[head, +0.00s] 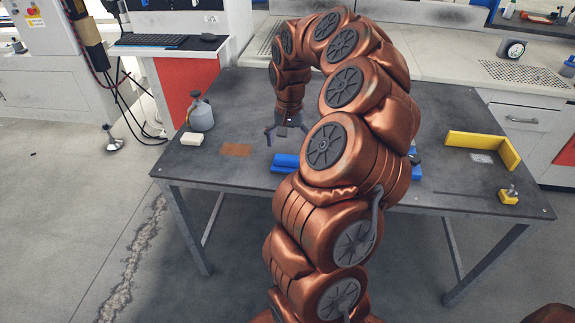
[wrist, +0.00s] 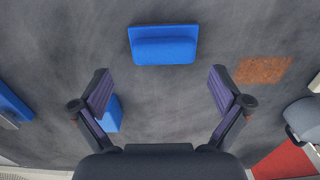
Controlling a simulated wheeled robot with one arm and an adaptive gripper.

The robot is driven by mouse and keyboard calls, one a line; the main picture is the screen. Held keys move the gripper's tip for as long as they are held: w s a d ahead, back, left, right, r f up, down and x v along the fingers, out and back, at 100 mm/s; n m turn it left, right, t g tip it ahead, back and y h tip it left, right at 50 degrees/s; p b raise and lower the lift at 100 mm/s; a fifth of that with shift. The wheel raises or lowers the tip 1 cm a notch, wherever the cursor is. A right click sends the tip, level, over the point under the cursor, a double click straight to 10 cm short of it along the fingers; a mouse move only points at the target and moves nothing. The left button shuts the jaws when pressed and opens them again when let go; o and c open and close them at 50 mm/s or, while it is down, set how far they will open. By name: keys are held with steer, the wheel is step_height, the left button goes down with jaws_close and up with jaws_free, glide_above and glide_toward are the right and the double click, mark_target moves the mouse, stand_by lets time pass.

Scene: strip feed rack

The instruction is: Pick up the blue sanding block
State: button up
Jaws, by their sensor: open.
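A blue block (wrist: 163,45) with a flat base and a raised rounded grip lies on the dark table, at top centre in the wrist view; it looks like the sanding block. In the head view it (head: 286,161) is partly behind my arm. My gripper (head: 287,136) is open and empty above the table, beyond this block. In the wrist view the block lies ahead of my spread fingertips (wrist: 160,84), not between them. A smaller blue piece (wrist: 112,112) is partly hidden by the left finger. Another blue thing (wrist: 12,103) is cut off at the left edge.
A brown sheet (head: 236,150), a pale block (head: 191,139) and a grey can (head: 201,117) are on the table's left. A yellow angled piece (head: 490,143) and a small yellow-based item (head: 509,196) are at its right. Bare tabletop surrounds the blue block.

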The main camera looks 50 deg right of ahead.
mark_target(288, 157)
steer(key=shift+w+f+p, duration=0.15)
steer(key=shift+f, duration=1.3)
steer(key=shift+w+f+p, duration=0.15)
steer(key=shift+f, duration=1.3)
steer(key=c, duration=1)
steer(key=shift+c, duration=0.3)
steer(key=shift+r, duration=1.45)
steer(key=shift+s+r, duration=0.2)
steer(key=shift+r, duration=0.15)
steer(key=s+d, duration=0.1)
steer(key=s, duration=0.4)
steer(key=s+d+r+b, duration=0.1)
steer(key=s, duration=0.4)
steer(key=s+d+b, duration=0.1)
steer(key=s+d, duration=0.1)
steer(key=s, duration=0.3)
steer(key=shift+s+r, duration=0.1)
steer(key=shift+r, duration=0.1)
